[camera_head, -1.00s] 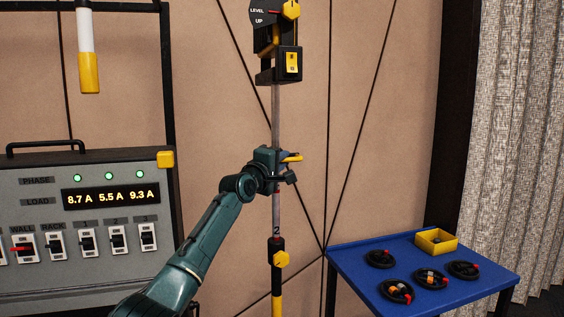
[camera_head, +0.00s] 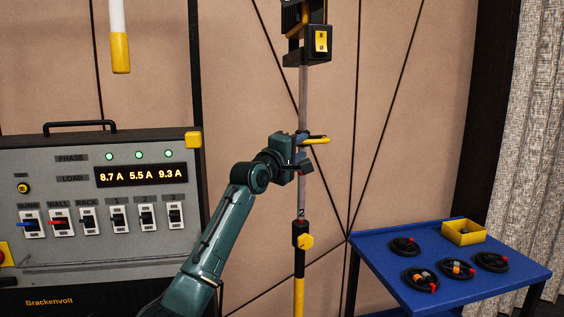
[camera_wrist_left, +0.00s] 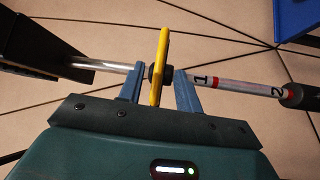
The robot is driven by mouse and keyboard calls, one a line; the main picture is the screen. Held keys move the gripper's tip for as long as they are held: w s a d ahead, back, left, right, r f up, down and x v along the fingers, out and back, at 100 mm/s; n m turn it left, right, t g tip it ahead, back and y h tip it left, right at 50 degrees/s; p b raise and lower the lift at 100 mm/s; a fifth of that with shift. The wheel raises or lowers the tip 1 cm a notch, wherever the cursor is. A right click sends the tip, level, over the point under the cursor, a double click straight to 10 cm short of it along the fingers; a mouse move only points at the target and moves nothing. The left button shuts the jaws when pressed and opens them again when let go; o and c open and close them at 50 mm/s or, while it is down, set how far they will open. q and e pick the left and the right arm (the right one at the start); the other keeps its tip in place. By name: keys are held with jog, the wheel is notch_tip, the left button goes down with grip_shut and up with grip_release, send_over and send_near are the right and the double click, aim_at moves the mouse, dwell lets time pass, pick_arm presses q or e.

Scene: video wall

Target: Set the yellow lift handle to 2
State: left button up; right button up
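The yellow lift handle (camera_head: 316,140) sits on a thin upright metal pole (camera_head: 303,95). It also shows in the left wrist view (camera_wrist_left: 160,65), on a black collar around the pole. My left gripper (camera_head: 304,152) is at the handle; in the wrist view its two blue fingers (camera_wrist_left: 160,84) stand on either side of the yellow handle, with gaps visible, so it looks open around it. Red marks labelled 1 (camera_wrist_left: 202,80) and 2 (camera_wrist_left: 278,91) are on the pole; the handle is above the 1. The 2 also shows low on the pole in the head view (camera_head: 301,212). My right gripper is out of view.
Below the 2 is a black sleeve with a yellow knob (camera_head: 304,241). A black box with a yellow switch (camera_head: 321,41) is above. A grey power panel (camera_head: 60,180) stands at left; a blue table (camera_head: 400,290) with cable coils and a yellow bin (camera_head: 464,233) is at right.

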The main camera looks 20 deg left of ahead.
pick_arm(q)
jog(key=b+v, duration=0.1)
jog(key=v, duration=0.7)
jog(key=shift+b, duration=0.3)
jog(key=shift+s, duration=0.1)
jog(key=s+d+f+m+g, duration=0.1)
jog(key=s+d+f+m, duration=0.15)
jog(key=f, duration=0.75)
jog(key=s+d+f+m+g, duration=0.1)
jog(key=s+f+m+g, duration=0.2)
jog(key=f, duration=0.7)
jog(key=s+d+f+m, duration=0.2)
jog(key=s+f, duration=0.2)
jog(key=f, duration=0.7)
jog(key=s+d+f+m+g, duration=0.1)
jog(key=s+d+f+m, duration=0.1)
jog(key=s+f, duration=0.4)
jog(key=s+d+f+m+g+p, duration=0.1)
jog(key=s+f+m, duration=0.3)
jog(key=s, duration=0.8)
jog(key=s+d+f+m+g, duration=0.2)
jog(key=s+d+f+m, duration=0.1)
jog(key=s+f, duration=0.5)
jog(key=shift+s+m+p, duration=0.35)
jog(key=shift+s+p, duration=0.05)
jog(key=shift+s, duration=0.2)
jog(key=shift+d, duration=0.15)
jog(key=shift+o, duration=0.3)
jog(key=shift+w+d, duration=0.1)
